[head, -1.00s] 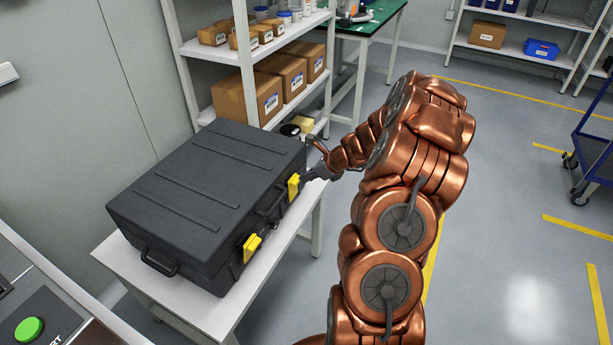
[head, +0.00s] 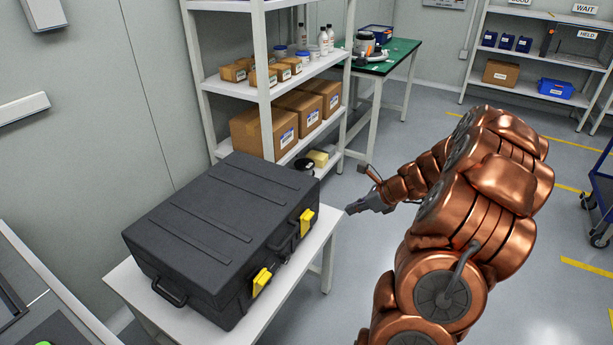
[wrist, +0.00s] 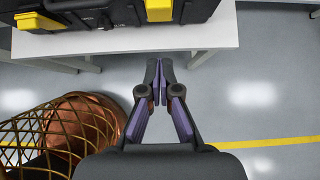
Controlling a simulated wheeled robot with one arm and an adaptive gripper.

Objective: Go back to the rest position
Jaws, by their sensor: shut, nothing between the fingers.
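My gripper (head: 353,208) is shut and empty. In the head view it hangs in the air just right of the table edge, apart from the black case. In the wrist view its two fingers (wrist: 160,85) meet at the tips over the grey floor. The closed black case (head: 222,232) lies on the white table (head: 285,290), with two yellow latches (head: 306,222) on its side facing my arm. The case's edge also shows at the top of the wrist view (wrist: 100,17).
A white shelf rack (head: 262,75) with cardboard boxes stands behind the case. A green-topped table (head: 395,55) is farther back. A blue cart (head: 600,195) is at the right edge. Open floor with yellow lines lies right of my arm.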

